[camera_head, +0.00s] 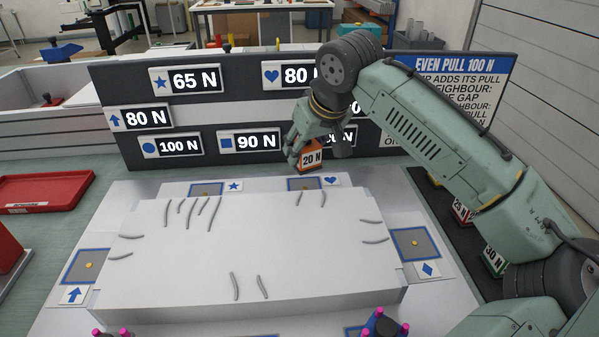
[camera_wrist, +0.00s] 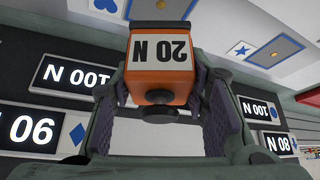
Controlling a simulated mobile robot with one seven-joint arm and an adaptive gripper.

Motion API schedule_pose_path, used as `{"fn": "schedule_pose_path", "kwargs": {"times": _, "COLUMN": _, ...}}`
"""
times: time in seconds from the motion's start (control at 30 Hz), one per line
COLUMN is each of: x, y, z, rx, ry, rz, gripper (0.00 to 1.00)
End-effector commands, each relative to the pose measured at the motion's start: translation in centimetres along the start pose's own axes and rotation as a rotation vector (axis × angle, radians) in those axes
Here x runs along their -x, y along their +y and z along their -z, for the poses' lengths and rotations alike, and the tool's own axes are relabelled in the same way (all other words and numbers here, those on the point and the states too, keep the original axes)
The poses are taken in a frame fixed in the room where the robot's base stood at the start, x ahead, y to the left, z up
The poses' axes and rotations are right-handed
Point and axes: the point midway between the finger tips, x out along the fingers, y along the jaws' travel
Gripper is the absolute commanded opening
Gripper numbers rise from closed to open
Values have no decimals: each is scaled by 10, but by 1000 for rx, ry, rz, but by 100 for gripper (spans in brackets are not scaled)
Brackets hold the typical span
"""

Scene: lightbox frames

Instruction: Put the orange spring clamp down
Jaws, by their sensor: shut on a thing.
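The orange spring clamp (camera_head: 311,158) shows as an orange block with a white "20 N" label. My gripper (camera_head: 302,150) is shut on it at the back edge of the white sheet-like panel. The clamp is over or just behind the blue-outlined pad (camera_head: 302,184) beside the heart sign (camera_head: 331,180); I cannot tell whether it touches anything. In the wrist view the clamp (camera_wrist: 160,80) sits between both fingers, its label upside down and a dark round knob below it. Its jaws are mostly hidden.
A dark board (camera_head: 240,104) with force signs stands close behind. Other labelled clamps, including a green "30 N" one (camera_head: 494,260), stand on a dark mat at right. A red tray (camera_head: 44,190) lies at left.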

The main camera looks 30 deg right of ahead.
Motion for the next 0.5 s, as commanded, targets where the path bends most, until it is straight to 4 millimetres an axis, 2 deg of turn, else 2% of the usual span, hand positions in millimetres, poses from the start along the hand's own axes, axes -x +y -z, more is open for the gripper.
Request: {"fn": "schedule_pose_path", "kwargs": {"times": 0.5, "x": -51, "y": 0, "z": -29, "rx": 0, "ry": 2, "rz": 0, "gripper": 4}}
